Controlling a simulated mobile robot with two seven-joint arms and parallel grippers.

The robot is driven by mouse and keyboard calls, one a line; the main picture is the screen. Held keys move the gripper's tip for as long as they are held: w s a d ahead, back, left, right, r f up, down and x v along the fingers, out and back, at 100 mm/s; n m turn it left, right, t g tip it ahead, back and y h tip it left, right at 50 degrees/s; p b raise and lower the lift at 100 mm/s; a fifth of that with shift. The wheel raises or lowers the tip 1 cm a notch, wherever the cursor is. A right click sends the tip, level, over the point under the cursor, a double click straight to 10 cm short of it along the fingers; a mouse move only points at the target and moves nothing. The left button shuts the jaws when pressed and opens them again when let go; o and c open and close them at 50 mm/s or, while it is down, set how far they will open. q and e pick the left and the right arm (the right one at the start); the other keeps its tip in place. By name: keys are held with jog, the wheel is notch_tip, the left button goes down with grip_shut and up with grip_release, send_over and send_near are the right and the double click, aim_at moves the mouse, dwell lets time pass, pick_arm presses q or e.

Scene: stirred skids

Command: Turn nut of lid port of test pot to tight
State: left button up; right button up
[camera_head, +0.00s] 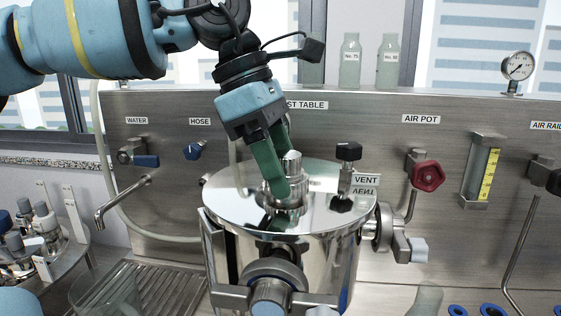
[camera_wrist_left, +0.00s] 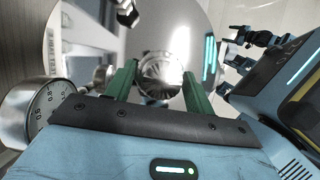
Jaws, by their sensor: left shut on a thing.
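The test pot (camera_head: 235,197) is a shiny steel vessel with a flat, mirror-like lid. In the left wrist view the round ribbed nut (camera_wrist_left: 161,74) sits between the two green fingers (camera_wrist_left: 160,80). The fingers hide part of the nut in the head view. My right gripper is not in view.
A black-topped vent valve (camera_head: 348,152) stands on the lid to the right, by a VENT label. Clamps sit around the pot's rim. A pressure gauge (camera_wrist_left: 38,112) shows in the left wrist view. A red-handled valve (camera_head: 428,176) is on the back panel.

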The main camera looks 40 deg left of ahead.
pick_arm(q)
jog(key=shift+w+m+g, duration=0.1)
jog(key=shift+m+g, duration=0.5)
jog(key=shift+m, duration=1.5)
jog(key=o, duration=1)
jog(key=shift+h, duration=0.3)
jog(key=shift+c, duration=0.2)
jog(key=shift+r, duration=0.1)
jog(key=v, duration=0.7)
jog(key=shift+r, duration=0.35)
jog(key=shift+w+a, duration=0.1)
jog(key=shift+a, duration=0.05)
